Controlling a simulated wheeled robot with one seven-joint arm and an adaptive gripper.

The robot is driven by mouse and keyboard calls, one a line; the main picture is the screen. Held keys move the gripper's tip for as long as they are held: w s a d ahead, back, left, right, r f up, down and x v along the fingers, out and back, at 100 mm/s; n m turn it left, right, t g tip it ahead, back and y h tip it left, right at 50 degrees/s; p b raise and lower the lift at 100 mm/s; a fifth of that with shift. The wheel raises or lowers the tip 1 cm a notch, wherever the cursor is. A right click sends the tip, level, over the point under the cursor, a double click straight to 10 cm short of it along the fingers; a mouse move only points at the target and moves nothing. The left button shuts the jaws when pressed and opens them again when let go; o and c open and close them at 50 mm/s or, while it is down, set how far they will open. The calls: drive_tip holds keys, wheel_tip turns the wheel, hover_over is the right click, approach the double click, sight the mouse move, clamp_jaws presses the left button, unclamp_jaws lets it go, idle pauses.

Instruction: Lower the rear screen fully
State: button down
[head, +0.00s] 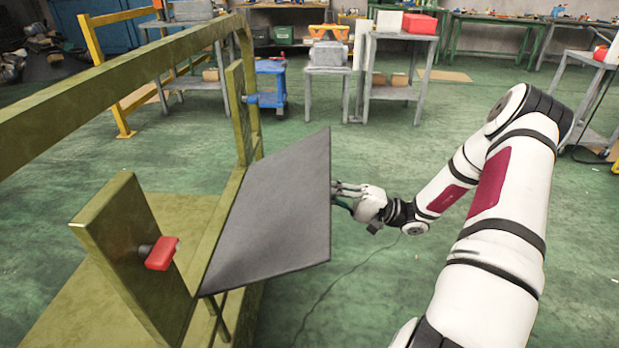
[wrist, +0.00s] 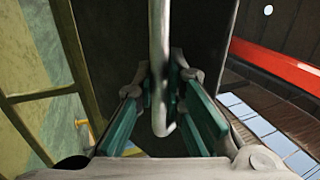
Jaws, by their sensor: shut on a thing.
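The rear screen (head: 275,210) is a flat dark grey panel. It stands tilted outward to the right from the olive chassis frame (head: 180,50), with its lower left edge by the frame's rail. In the wrist view the dark panel (wrist: 110,35) fills the upper middle. My gripper (head: 343,195) is at the right edge of the screen, its fingertips partly hidden behind it. In the wrist view, the teal-padded fingers (wrist: 160,90) sit on both sides of a grey bar handle (wrist: 158,35) and are shut on it.
A red-knobbed latch (head: 162,253) sticks out of an olive upright plate (head: 130,240) at the lower left. A blue cart (head: 271,85) and grey tables (head: 395,90) stand at the back. The green floor to the right of the screen is clear apart from a thin cable.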

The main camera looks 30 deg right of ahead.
wheel_tip(320, 180, down, 8)
drive_tip(key=s+d+b, duration=0.1)
drive_tip(key=b, duration=0.2)
drive_tip(key=shift+d, duration=0.2)
drive_tip(key=shift+f, duration=0.1)
drive_tip(key=c, duration=1.6)
unclamp_jaws()
drive_tip(key=shift+c, duration=0.2)
drive_tip(key=v, duration=1.2)
